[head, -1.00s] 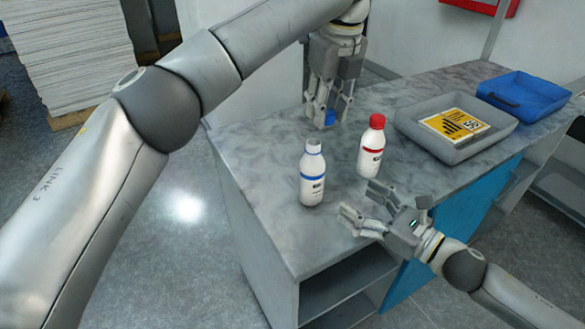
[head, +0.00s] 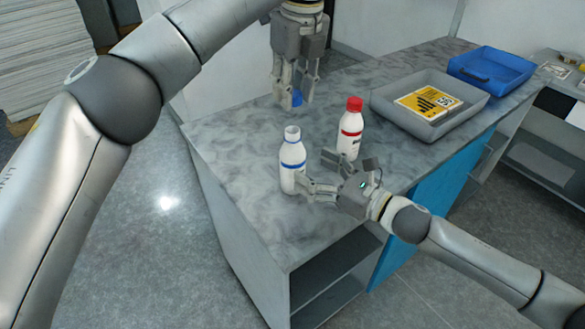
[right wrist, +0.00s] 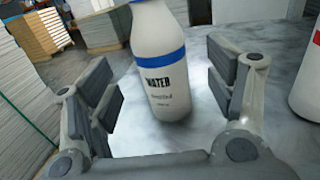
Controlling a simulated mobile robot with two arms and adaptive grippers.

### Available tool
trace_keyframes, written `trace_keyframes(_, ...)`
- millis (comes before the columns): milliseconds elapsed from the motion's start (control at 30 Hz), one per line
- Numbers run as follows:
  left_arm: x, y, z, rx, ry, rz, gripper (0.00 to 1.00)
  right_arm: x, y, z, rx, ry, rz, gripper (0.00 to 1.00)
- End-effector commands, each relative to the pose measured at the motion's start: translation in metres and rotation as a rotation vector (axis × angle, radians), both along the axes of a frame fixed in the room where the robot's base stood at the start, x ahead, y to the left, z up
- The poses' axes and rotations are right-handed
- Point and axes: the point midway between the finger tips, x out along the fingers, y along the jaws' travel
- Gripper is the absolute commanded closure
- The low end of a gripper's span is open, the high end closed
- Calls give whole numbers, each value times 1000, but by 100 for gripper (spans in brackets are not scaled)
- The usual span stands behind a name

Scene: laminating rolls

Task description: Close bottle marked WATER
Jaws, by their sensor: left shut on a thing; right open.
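The white bottle marked WATER (head: 292,164), with a blue band and an open uncapped neck, stands upright on the grey table. In the right wrist view the bottle (right wrist: 160,70) stands between the spread fingers, its top cut off. My right gripper (head: 318,172) is open, low beside the bottle on its right; I cannot tell whether a finger touches it. My left gripper (head: 297,86) is shut on a blue cap (head: 297,99), pointing down, above and behind the bottle in the head view. The cap is apart from the neck.
A red-capped white bottle (head: 350,130) stands close behind my right gripper; its edge shows in the right wrist view (right wrist: 309,80). A grey tray (head: 387,112) with a yellow label card (head: 427,102) and a blue tray (head: 520,68) sit further right. The table's front left is clear.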

Motion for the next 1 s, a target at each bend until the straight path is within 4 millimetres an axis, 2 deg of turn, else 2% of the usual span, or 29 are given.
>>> trace_keyframes(33, 0, 0, 0, 0, 0, 0, 78, 7, 10, 2, 2, -2, 3, 23)
trace_keyframes(200, 0, 0, 0, 0, 0, 0, 78, 26, 34, 2, 2, -1, 2, 23)
trace_keyframes(400, 0, 0, 0, 0, 0, 0, 78, 41, 51, 1, 1, -1, 1, 23)
trace_keyframes(833, 0, 0, 0, 0, 0, 0, 78, 45, 56, 0, 0, 0, 1, 23)
trace_keyframes(1000, 0, 0, 0, 0, 0, 0, 78, 45, 56, 0, 0, 0, 1, 45)
